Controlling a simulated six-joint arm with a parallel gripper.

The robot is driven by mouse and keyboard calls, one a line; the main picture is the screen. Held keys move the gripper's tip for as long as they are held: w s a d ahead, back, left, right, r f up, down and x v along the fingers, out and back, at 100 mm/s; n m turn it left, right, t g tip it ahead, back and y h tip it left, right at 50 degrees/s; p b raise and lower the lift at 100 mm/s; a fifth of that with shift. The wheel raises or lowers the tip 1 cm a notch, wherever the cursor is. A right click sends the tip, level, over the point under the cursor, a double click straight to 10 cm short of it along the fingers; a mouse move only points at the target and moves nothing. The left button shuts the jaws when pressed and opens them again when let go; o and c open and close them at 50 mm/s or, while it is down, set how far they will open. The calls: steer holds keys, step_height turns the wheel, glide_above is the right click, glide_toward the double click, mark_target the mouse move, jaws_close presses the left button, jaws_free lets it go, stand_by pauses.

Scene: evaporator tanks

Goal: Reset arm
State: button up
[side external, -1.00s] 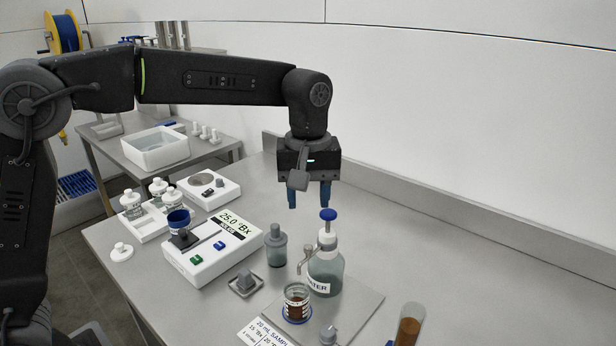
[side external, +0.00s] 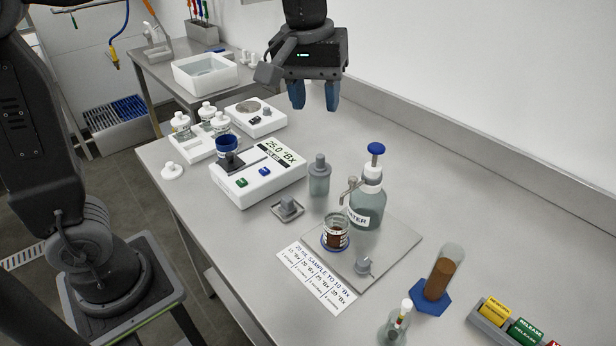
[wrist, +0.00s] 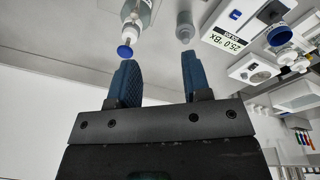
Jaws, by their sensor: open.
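My gripper (side external: 314,97) hangs fingers-down, high above the back of the steel bench, with its two blue fingers apart and nothing between them. In the wrist view my gripper (wrist: 157,80) also shows an empty gap. The pump bottle labelled WATER (side external: 364,212), with a blue top, stands below and to the right, apart from the fingers. A beaker of brown liquid (side external: 335,236) stands on a blue ring in front of it.
The refractometer (side external: 257,178) reads 25.0 °Bx, left of a grey-capped bottle (side external: 319,180). A cylinder of brown liquid (side external: 440,277) stands in a blue hexagonal base at right. Coloured labelled blocks (side external: 524,331) sit at lower right. The back right of the bench is clear.

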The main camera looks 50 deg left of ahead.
steer(key=s+a+f+m+t, duration=0.2)
steer(key=s+a+f+m, duration=0.1)
steer(key=s, duration=0.5)
steer(key=s+a+f+m+t, duration=0.2)
steer(key=s+a+f+m, duration=0.1)
steer(key=s, duration=0.5)
steer(key=shift+s+a+f, duration=0.25)
steer(key=shift+f, duration=0.1)
